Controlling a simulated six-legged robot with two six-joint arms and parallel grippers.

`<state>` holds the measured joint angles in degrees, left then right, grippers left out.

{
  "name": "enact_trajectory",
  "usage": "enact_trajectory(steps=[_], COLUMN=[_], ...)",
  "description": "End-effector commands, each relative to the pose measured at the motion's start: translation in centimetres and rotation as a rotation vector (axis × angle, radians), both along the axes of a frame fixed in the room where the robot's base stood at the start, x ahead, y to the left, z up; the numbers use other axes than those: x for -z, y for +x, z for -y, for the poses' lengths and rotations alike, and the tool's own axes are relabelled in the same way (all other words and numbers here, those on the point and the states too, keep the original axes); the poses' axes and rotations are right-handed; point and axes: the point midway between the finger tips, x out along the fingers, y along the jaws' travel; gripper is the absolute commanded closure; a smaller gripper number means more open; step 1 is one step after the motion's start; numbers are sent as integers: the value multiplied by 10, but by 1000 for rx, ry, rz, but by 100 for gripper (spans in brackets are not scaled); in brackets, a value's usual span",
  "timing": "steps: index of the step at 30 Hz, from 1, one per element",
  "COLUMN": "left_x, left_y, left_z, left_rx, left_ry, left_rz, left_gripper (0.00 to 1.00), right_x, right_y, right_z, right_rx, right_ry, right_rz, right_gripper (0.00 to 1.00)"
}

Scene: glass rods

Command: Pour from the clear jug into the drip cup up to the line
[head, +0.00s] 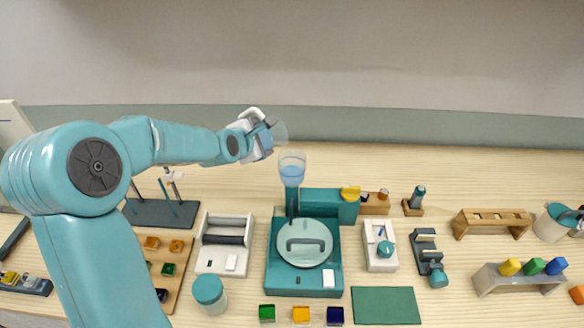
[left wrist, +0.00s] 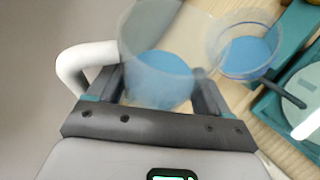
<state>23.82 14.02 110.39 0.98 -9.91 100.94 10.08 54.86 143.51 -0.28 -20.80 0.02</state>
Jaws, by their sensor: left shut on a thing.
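The clear jug (head: 280,131) is in my left gripper (head: 266,137), held up and tilted beside and above the drip cup. In the left wrist view, my left gripper (left wrist: 158,92) is shut on the jug (left wrist: 150,38), which has blue liquid (left wrist: 160,80) inside and a white handle (left wrist: 78,62) at the left. The clear drip cup (head: 292,159) stands upright on a teal machine (head: 275,281) and holds blue liquid. It also shows in the left wrist view (left wrist: 243,30), next to the jug's rim. I cannot clearly make out the fill line or a falling stream. My right gripper is out of view.
A lidded teal jar (head: 209,290), a white box with a dark bar (head: 210,257) and a white device (head: 378,257) stand around the machine. A green mat (head: 385,305) lies at the front. A wooden rack (head: 492,218) and a pale pot (head: 552,225) are at the right.

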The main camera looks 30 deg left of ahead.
Motion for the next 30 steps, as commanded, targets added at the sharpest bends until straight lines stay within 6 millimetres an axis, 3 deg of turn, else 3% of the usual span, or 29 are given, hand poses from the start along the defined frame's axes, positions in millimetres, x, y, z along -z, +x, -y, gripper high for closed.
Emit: enact_trajectory(steps=[30], left_x=[-4], left_y=[0], left_z=[0], left_rx=[0], left_ry=[46], left_rz=[-5], left_gripper=[65], right_x=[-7], right_y=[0], right_z=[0], right_rx=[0], right_ry=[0], right_rz=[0], right_gripper=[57])
